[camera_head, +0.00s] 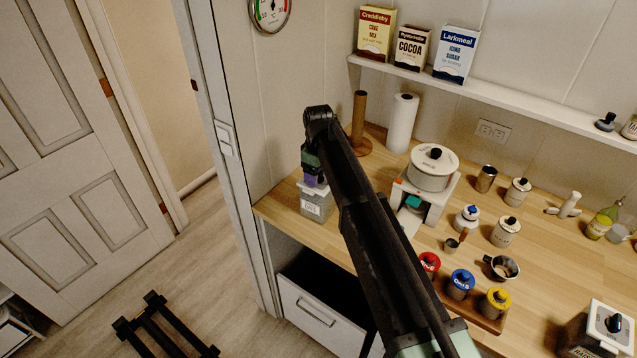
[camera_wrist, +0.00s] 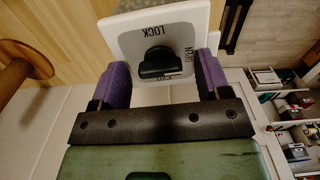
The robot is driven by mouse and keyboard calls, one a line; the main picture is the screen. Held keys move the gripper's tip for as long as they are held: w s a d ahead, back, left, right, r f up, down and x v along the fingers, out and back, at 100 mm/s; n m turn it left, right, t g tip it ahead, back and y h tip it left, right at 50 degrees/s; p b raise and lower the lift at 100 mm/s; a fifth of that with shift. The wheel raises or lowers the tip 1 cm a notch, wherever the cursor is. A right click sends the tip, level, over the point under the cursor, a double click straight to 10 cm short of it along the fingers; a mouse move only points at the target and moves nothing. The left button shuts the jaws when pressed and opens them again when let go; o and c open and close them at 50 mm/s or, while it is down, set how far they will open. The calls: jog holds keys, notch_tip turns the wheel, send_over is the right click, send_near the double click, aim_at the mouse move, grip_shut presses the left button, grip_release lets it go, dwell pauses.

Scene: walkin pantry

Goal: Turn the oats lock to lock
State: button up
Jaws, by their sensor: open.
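A grey container (camera_head: 317,203) with a pale label stands at the left end of the counter. Its white top (camera_wrist: 200,20) fills the upper middle of the wrist view. A black knob (camera_wrist: 160,64) sits on that top; LOCK is printed upside down above it, and another word at its right is only partly readable. My gripper (camera_head: 313,179) is over this container. In the wrist view my gripper (camera_wrist: 162,72) is open, one purple finger on each side of the knob, with gaps. A blue-lidded jar (camera_head: 462,281) marked Oats stands in a wooden rack farther right.
A white appliance (camera_head: 433,204) with a round drum stands right of the container. A wooden post (camera_head: 358,125) and a paper roll (camera_head: 402,124) stand behind. Red-lidded (camera_head: 430,262) and yellow-lidded (camera_head: 497,300) jars flank the blue one. A drawer (camera_head: 308,315) is below the counter.

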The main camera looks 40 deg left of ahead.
jog(key=shift+r, duration=0.1)
jog(key=c, duration=0.9)
jog(key=shift+c, duration=0.2)
jog(key=shift+m, duration=0.4)
jog(key=m, duration=0.3)
jog(key=shift+m, duration=0.3)
jog(key=m, duration=0.4)
jog(key=shift+m, duration=0.3)
jog(key=m, duration=0.8)
jog(key=shift+m, duration=0.4)
